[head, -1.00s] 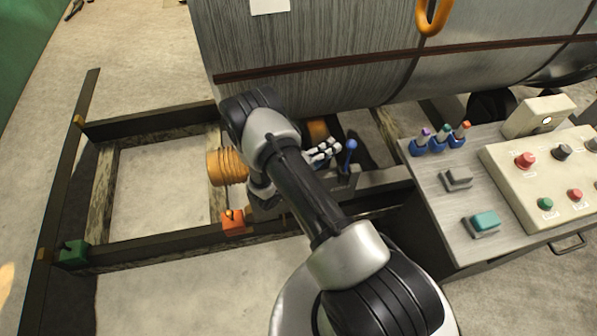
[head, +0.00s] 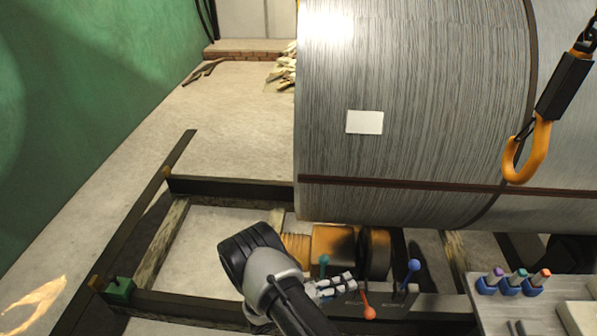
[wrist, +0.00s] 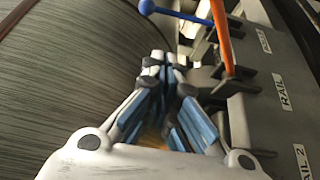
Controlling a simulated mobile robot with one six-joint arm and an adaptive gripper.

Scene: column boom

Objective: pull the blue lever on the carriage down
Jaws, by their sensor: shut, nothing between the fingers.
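The blue lever (head: 414,266) stands up from the carriage (head: 400,297), to the right of my gripper (head: 336,287) in the head view. In the wrist view the blue lever (wrist: 185,14) has a round ball end and lies beyond my fingertips (wrist: 166,62), towards the top of the picture. My gripper is shut and empty, with a visible gap to the blue lever. An orange lever (head: 369,312) is nearer to the gripper; it also shows in the wrist view (wrist: 223,40). A teal lever (head: 324,262) shows just behind the gripper.
A bench with several coloured-top holders (head: 512,283) is at lower right. Dark frame rails (head: 230,190) lie at left. Carriage labels include "RAIL 2" (wrist: 301,162).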

